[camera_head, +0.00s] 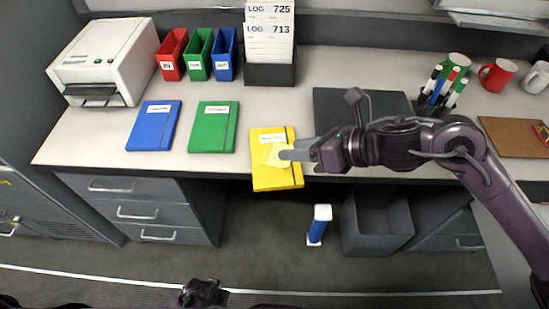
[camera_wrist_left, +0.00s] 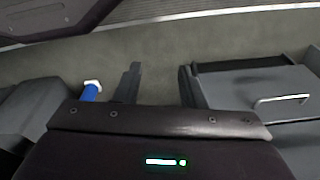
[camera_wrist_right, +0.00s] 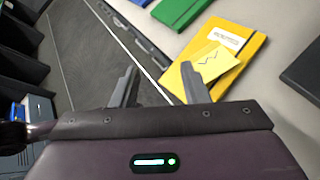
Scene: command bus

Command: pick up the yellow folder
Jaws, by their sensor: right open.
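The yellow folder (camera_head: 275,181) lies on the desk with its front part sticking out past the front edge. It has a white label, a dark elastic band and a yellow note on its cover. My right gripper (camera_head: 292,153) is open at the folder's right side, its finger overlapping the note in the head view. In the right wrist view the folder (camera_wrist_right: 235,50) lies beyond the right finger of the open gripper (camera_wrist_right: 160,88), and nothing is between the fingers. My left gripper (camera_wrist_left: 158,84) is open and empty, low over the floor; it shows at the bottom of the head view (camera_head: 203,292).
A green folder (camera_head: 213,130) and a blue folder (camera_head: 154,128) lie left. A black pad (camera_head: 350,103), pen holder (camera_head: 437,103) and red mug (camera_head: 497,75) are right.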

